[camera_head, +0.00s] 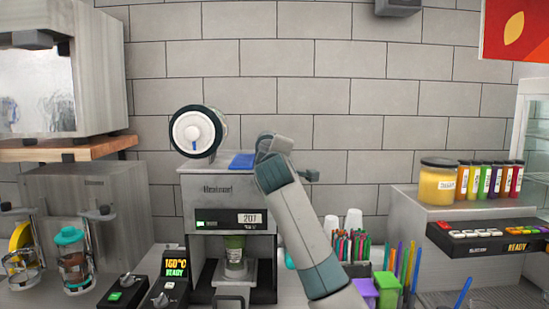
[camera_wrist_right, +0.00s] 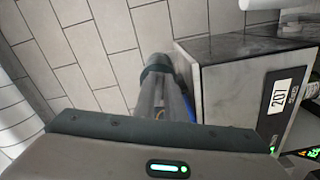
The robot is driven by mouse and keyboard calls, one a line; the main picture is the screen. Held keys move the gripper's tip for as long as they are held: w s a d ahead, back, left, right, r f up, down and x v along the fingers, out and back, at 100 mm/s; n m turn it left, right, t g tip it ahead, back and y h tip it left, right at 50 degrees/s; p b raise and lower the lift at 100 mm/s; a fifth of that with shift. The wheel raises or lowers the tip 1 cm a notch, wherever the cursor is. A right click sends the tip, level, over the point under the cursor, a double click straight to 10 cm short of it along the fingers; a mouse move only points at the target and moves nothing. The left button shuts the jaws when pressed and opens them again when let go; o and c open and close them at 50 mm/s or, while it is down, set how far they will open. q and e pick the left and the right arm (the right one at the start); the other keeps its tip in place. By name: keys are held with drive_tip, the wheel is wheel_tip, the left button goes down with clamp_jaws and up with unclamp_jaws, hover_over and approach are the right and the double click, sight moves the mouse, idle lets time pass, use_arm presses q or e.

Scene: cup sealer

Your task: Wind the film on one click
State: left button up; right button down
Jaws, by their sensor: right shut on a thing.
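The cup sealer (camera_head: 213,190) is a grey box with a display reading 207, standing at the middle left of the counter. A strip of blue film (camera_head: 242,160) shows at the top right. My right gripper (camera_head: 268,150) is at the sealer's upper right side, beside the blue strip. It is shut on a winder part that its fingers mostly hide. The wrist view shows my gripper (camera_wrist_right: 160,92) beside the sealer (camera_wrist_right: 235,80). My left gripper is not in view.
Heater controls (camera_head: 172,290) reading 160°C stand in front left. Straws (camera_head: 352,247) and coloured bins (camera_head: 386,288) are to the right of my forearm. A yellow jar (camera_head: 437,182) stands farther right.

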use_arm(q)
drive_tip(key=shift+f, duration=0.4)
use_arm(e)
drive_tip(key=shift+a+f+m, duration=0.1)
drive_tip(key=shift+f+m, duration=0.25)
drive_tip(key=shift+m, duration=0.55)
drive_tip(key=c, duration=1.8)
unclamp_jaws()
drive_tip(key=shift+r, duration=0.1)
use_arm(q)
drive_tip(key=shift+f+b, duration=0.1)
drive_tip(key=shift+b, duration=0.25)
use_arm(e)
drive_tip(key=shift+s, duration=0.15)
